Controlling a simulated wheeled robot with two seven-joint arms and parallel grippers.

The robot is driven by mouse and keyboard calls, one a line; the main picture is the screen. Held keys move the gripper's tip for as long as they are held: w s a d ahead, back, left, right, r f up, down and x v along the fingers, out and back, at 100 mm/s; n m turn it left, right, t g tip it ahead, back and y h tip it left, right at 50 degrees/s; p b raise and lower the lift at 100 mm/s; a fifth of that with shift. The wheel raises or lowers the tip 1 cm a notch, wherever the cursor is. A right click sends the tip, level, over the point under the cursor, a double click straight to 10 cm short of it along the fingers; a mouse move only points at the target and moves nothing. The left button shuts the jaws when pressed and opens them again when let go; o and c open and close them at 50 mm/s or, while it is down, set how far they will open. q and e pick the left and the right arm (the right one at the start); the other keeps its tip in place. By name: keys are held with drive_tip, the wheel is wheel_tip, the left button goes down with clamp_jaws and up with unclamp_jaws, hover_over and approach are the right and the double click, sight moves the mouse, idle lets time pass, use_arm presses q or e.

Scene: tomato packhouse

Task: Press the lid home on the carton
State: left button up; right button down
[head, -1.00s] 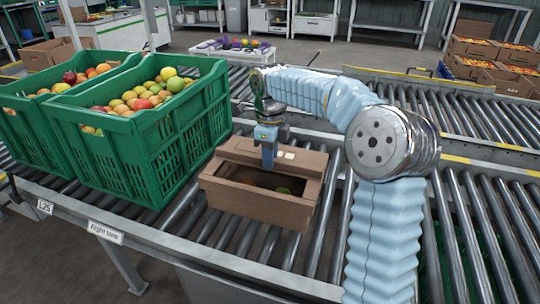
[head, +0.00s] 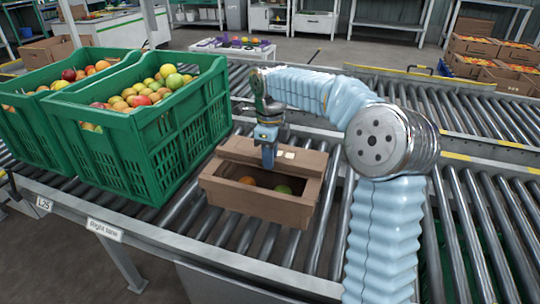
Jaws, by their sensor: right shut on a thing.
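The brown carton (head: 252,203) stands on the rollers right of the green crates. Its front part is open from above, and an orange fruit (head: 247,181) and a green fruit (head: 284,189) show inside. A brown cardboard piece with pale labels, which looks like the lid (head: 300,160), lies over the carton's far part and does not cover the front opening. My right gripper (head: 268,160) points down at this piece and is shut on it; the fingertips' exact hold is hard to see. My left gripper is not in view.
Two green crates (head: 160,150) of mixed fruit stand close at the carton's left. The roller conveyor (head: 465,215) is free to the right, beyond my arm. Cartons of fruit (head: 475,47) are stacked at the far right.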

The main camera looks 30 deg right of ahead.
drive_tip(key=shift+f, duration=0.3)
drive_tip(key=c, duration=0.9)
unclamp_jaws()
drive_tip(key=shift+c, duration=0.2)
drive_tip(key=c, duration=0.3)
